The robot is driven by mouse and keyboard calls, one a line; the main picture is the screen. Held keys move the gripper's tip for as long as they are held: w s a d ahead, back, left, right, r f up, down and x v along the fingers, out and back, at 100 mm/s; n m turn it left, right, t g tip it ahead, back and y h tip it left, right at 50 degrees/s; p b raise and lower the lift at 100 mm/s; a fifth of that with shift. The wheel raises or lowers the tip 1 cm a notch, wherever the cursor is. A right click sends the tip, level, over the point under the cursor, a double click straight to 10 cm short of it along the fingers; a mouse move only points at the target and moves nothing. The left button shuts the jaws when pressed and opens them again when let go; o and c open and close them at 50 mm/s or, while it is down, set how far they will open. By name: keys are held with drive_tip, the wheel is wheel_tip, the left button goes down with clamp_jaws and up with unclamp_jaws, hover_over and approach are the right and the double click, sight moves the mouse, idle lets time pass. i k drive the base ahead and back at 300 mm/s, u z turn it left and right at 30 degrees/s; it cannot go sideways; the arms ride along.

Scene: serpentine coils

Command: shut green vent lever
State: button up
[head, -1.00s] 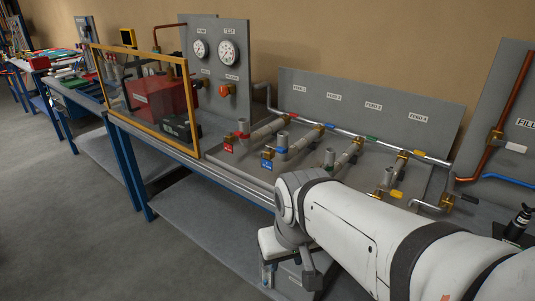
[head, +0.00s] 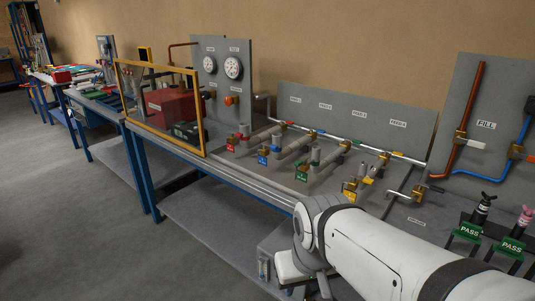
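A row of pipe branches with small brass valves stands on the grey bench panel. The third branch from the left has a green tag (head: 301,177) at its front and a small upright grey cylinder (head: 316,156) beside its valve. The green lever itself is too small to make out, so its position cannot be told. My white arm reaches in from the lower right, and its wrist is in front of the bench edge, below the yellow-tagged branch. My gripper (head: 316,284) hangs low at the bottom edge, apart from the valves; its fingers are not clear.
The blue-tagged branch (head: 276,150) and yellow-tagged branch (head: 362,186) flank the green-tagged one. A yellow-framed clear screen (head: 160,108) stands at left. At right are a FILL panel (head: 490,110) and bottles with PASS signs (head: 468,231). The floor at left is free.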

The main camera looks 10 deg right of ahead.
sight(303, 160)
drive_tip(key=z, duration=0.05)
drive_tip(key=i, duration=0.9)
drive_tip(key=u, duration=0.05)
